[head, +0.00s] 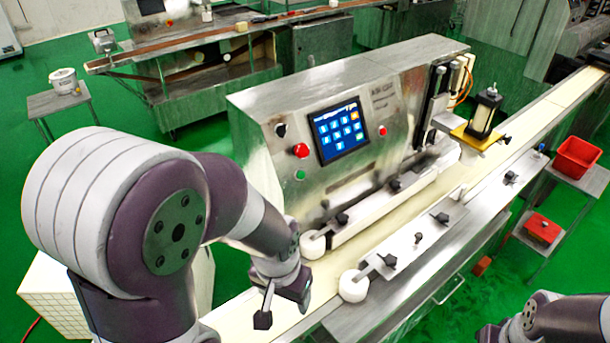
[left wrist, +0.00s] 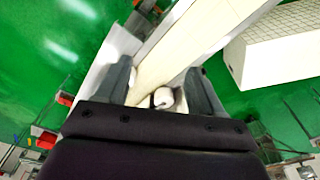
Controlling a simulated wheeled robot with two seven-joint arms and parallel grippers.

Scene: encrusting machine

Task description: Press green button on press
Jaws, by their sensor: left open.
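The press (head: 355,105) is a steel machine in the middle of the head view. Its small green button (head: 299,175) sits on the front panel, below a red button (head: 301,151) and left of the blue touch screen (head: 340,130). My left gripper (head: 278,305) is below the green button, over the near end of the conveyor, apart from the button. Its two fingers are spread and empty in the left wrist view (left wrist: 163,82), where the button is not seen. My right arm shows at the bottom right; only a dark edge, perhaps of its gripper, is visible.
A pale conveyor belt (head: 405,185) runs along the press's front, with white rollers (head: 353,285) and black knobs at its rails. Another red button (head: 382,131) is right of the screen. Red bins (head: 577,157) stand on a stand at right.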

